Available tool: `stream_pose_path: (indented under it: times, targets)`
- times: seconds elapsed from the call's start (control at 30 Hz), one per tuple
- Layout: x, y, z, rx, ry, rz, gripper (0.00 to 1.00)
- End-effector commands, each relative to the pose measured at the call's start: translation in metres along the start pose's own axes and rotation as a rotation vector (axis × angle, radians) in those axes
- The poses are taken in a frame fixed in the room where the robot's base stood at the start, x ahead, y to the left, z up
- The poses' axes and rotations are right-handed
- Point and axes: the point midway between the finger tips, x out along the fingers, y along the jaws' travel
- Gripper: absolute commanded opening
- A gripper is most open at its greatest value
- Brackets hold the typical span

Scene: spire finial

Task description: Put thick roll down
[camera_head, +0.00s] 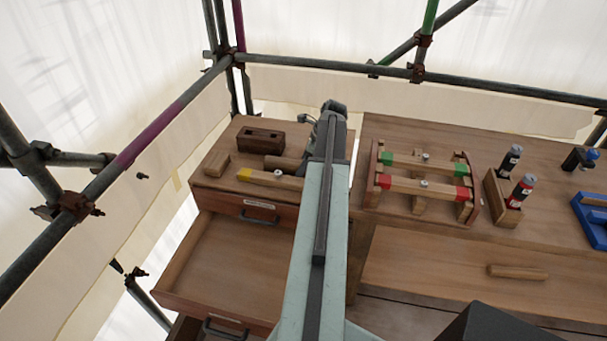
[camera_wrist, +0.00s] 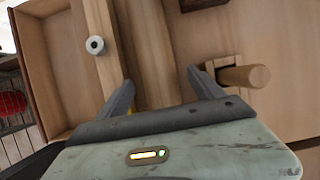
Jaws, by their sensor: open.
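A brown wooden roll (camera_head: 281,162) lies on top of the left cabinet in the head view, its right part hidden by my arm. In the wrist view a wooden roll with a round end (camera_wrist: 245,77) lies just right of the right finger. I cannot tell for sure that they are the same roll. My gripper (camera_wrist: 160,78) is open, with bare wood between its fingers and nothing held. In the head view my arm hides the fingers. A thinner wooden roll (camera_head: 517,271) lies on the lower wooden surface at right.
A yellow-ended bar (camera_head: 270,179), a dark slotted block (camera_head: 260,140) and a small wood block (camera_head: 216,164) share the cabinet top. An open, empty drawer (camera_head: 225,262) juts out below. A rack with green- and red-ended bars (camera_head: 420,178) and bottles (camera_head: 521,190) stand right. Scaffold poles (camera_head: 330,66) run behind.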

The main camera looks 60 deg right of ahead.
Motion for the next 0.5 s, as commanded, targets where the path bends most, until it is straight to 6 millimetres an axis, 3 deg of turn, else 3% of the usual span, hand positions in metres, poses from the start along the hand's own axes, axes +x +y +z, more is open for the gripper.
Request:
stream_pose_path:
  times: [0.03,0.07,0.3,0.37,0.5]
  targets:
    - [0.0172,-0.0001,-0.0032,-0.001,0.000,0.000,0.76]
    - [0.0202,-0.0001,-0.0029,-0.001,0.000,0.000,0.76]
    - [0.0184,-0.0001,-0.0005,0.000,0.000,0.000,0.76]
    - [0.0182,-0.0001,-0.0005,0.000,0.000,0.000,0.62]
    - [0.0181,-0.0001,-0.0007,0.000,0.000,0.000,0.24]
